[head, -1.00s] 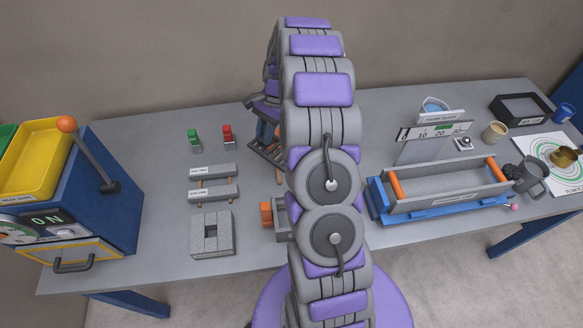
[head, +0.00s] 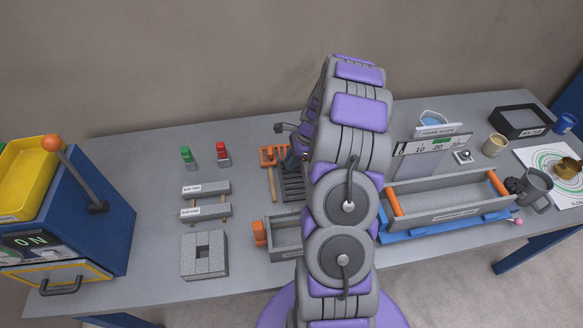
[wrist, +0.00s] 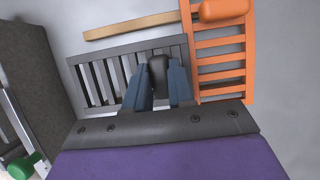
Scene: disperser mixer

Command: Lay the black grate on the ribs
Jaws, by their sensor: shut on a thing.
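The black grate (wrist: 110,72), a dark slatted frame, shows in the wrist view. My gripper (wrist: 160,76) is shut on the black grip of the grate, with one blue finger on each side. In the head view the dark slats of the grate (head: 293,188) show just left of my arm, partly hidden by it. An open grey box (head: 285,236) with an orange handle stands in front of the grate, its right part behind my arm. I cannot make out the ribs for certain.
An orange slatted rack (wrist: 219,58) lies close along the grate's right side in the wrist view. A wooden bar (wrist: 130,26) lies beyond the grate. A grey trough (head: 450,203) on a blue base stands right of my arm. Grey blocks (head: 205,255) stand on the left.

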